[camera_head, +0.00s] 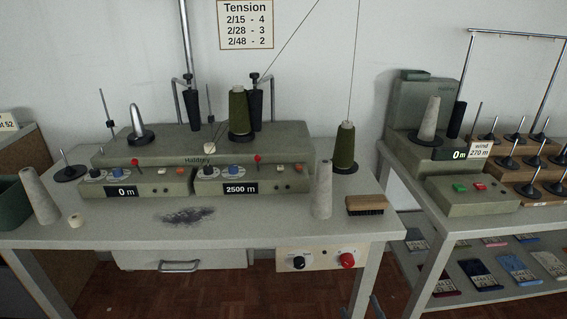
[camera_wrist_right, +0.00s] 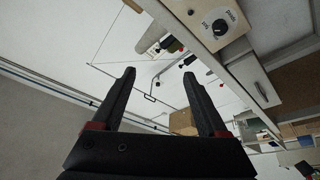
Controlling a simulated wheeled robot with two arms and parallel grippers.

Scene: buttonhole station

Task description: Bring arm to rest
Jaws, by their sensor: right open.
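My right gripper (camera_wrist_right: 159,73) shows in the right wrist view with its two dark fingers apart and nothing between them. It is below the table's control panel (camera_wrist_right: 205,20), which is at the top of that tilted view and apart from the fingers. I cannot make out either gripper in the head view. The left gripper is not in view.
The winding table (camera_head: 115,236) carries a grey-green winder (camera_head: 200,150), green yarn cones (camera_head: 344,147), grey cones (camera_head: 323,188) and a brush (camera_head: 366,204). A control panel (camera_head: 322,260) is on its front. A second table (camera_head: 480,220) stands at the right.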

